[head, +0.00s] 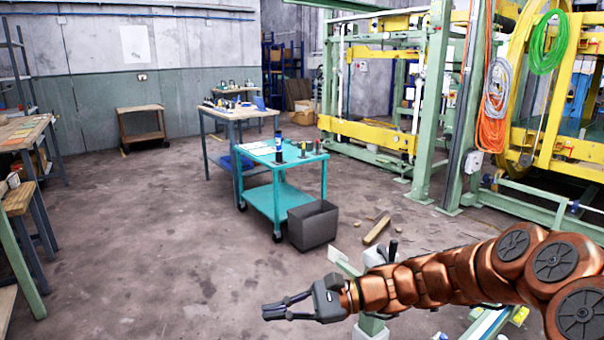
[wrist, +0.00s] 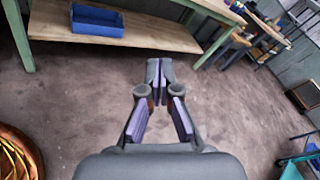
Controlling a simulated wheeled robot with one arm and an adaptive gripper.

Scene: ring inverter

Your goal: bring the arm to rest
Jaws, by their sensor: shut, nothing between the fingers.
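My gripper (head: 275,311) is at the end of my copper-coloured arm, which reaches in from the right of the head view and lies stretched out to the left. The gripper points left over the bare floor. In the wrist view my gripper (wrist: 159,72) is shut, with its fingertips together and nothing between them. It touches nothing that I can see.
A teal cart (head: 289,195) with bottles on top stands mid-floor, a grey bin (head: 313,226) beside it. Wooden workbenches (head: 22,132) line the left. A blue tray (wrist: 97,20) sits on a bench's lower shelf. The green and yellow frame (head: 432,95) stands at right. Open floor (head: 150,240) lies centre-left.

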